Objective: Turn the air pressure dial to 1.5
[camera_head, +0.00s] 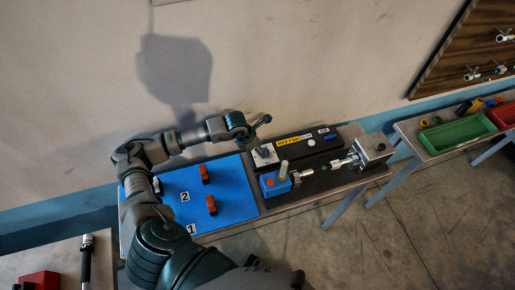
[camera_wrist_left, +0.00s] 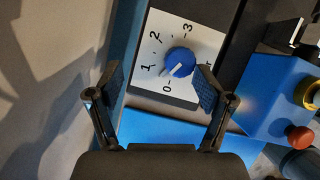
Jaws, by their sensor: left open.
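The air pressure dial is a round blue knob (camera_wrist_left: 181,63) on a white plate (camera_wrist_left: 160,35) marked 0, 1, 2 and 3. The knob's white mark points between 0 and 1. In the head view the dial plate (camera_head: 262,158) sits at the left end of the black panel. My left gripper (camera_head: 254,125) is above and behind the dial. In the wrist view my left gripper (camera_wrist_left: 157,78) is open, its fingers well apart and empty. The knob lies beyond the fingertips, nearer the right finger; contact is not visible. My right gripper is not in view.
A blue box (camera_head: 275,184) with a red button and pipe fittings stands in front of the dial. The wall (camera_head: 300,60) is close behind. Green (camera_head: 450,134) and red bins stand far right.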

